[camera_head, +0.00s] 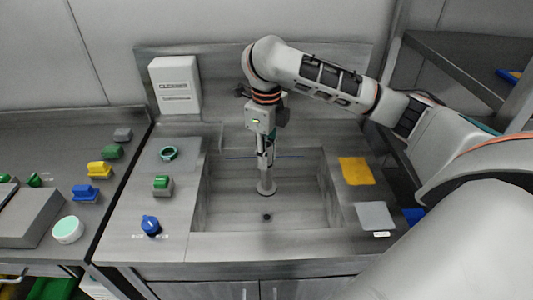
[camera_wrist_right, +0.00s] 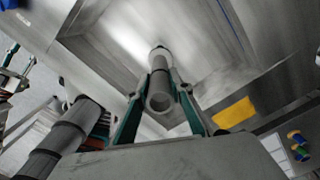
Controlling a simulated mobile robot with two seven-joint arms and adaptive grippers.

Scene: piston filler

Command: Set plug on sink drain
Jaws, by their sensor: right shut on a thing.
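The plug is a grey post with a round disc (camera_head: 266,188) at its lower end. My right gripper (camera_head: 265,156) points down into the sink basin (camera_head: 230,205) and is shut on the plug's post. The dark sink drain (camera_head: 266,217) shows on the basin floor, just below the plug's disc in the head view, apart from it in the picture. The exact height of the disc above the floor is hard to tell. In the right wrist view, the gripper fingers (camera_wrist_right: 160,90) close on the grey plug (camera_wrist_right: 159,103); the drain is not visible there.
A yellow cloth (camera_head: 356,171) and a grey cloth (camera_head: 376,216) lie right of the basin. A white box (camera_head: 175,85) stands behind. Basin walls surround the gripper.

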